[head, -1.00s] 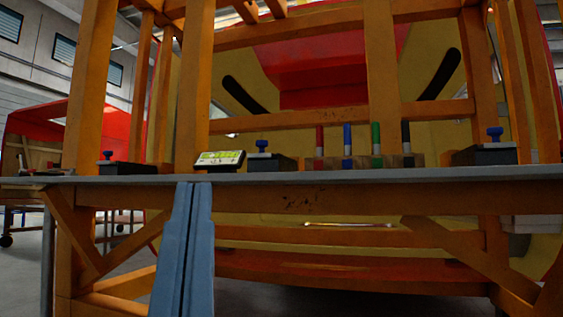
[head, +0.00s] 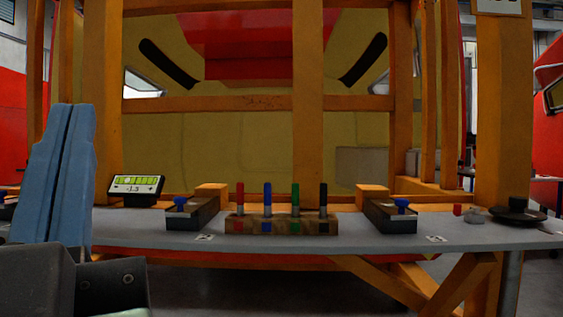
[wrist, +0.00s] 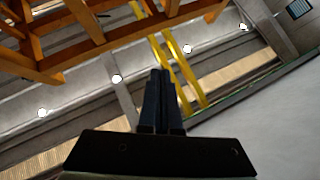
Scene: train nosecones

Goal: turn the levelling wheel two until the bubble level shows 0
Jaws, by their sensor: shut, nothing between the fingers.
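The bubble level (head: 135,188) stands on the grey bench, with green bars and a reading that looks like -1.3. A blue levelling wheel (head: 180,203) tops a dark block just right of it. Another blue wheel (head: 402,205) tops a block at the right, and part of a third (head: 10,201) shows at the far left. I cannot tell which is wheel two; the labels are too small to read. My gripper (head: 72,108) points up at the left with its blue fingers together, empty, and touches no wheel. Its fingers also show in the wrist view (wrist: 160,73).
A wooden block (head: 265,226) with red, blue, green and black handles stands between two wheels. A dark round dish (head: 515,213) and small items are at the bench's right end. Orange posts (head: 308,100) rise behind the bench. The front strip of the bench (head: 330,240) is mostly clear.

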